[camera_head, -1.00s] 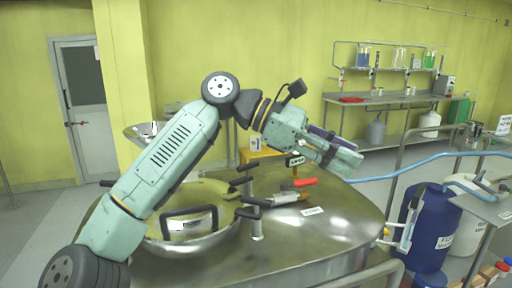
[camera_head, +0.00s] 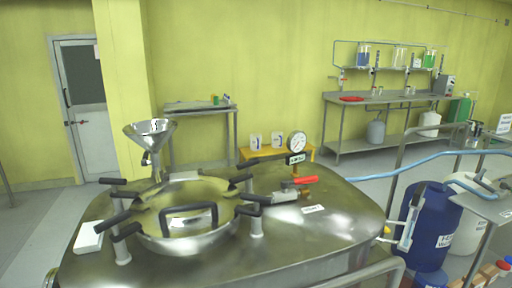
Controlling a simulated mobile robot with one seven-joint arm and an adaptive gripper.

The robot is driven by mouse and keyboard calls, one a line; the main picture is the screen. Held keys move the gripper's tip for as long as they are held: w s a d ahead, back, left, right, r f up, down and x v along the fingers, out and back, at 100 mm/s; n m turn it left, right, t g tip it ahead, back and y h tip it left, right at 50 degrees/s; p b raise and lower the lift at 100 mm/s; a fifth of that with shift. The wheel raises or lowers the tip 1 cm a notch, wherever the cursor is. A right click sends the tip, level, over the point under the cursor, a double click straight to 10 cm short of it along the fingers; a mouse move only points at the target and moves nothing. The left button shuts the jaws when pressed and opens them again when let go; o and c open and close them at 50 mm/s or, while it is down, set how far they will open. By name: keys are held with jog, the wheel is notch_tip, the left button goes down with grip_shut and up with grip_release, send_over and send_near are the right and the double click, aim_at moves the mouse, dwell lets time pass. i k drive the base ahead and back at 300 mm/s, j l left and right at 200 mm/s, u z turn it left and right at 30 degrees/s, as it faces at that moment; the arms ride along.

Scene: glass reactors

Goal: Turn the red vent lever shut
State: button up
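The red vent lever (camera_head: 306,180) sits on a small valve on top of the steel reactor lid (camera_head: 340,215), right of the round hatch. Its handle points to the right and lies about level. A brass-coloured fitting (camera_head: 305,194) shows beneath it, and a pressure gauge (camera_head: 297,142) stands just behind. A small dark sign with light lettering (camera_head: 295,159) hangs below the gauge. My gripper is not in view, and nothing of it touches the lever.
The round hatch (camera_head: 190,243) has several black-handled clamps around it. A steel funnel (camera_head: 150,132) stands behind it at the left, and a white box (camera_head: 89,237) lies at the lid's left edge. A blue drum (camera_head: 434,230), a blue hose (camera_head: 410,164) and rails are at the right.

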aim_at(285, 183)
jog(key=i+l+z, duration=0.1)
jog(key=l+z, duration=0.15)
jog(key=i+l+z, duration=0.15)
jog(key=l+z, duration=0.15)
jog(key=i+l, duration=0.1)
jog(key=i, duration=0.4)
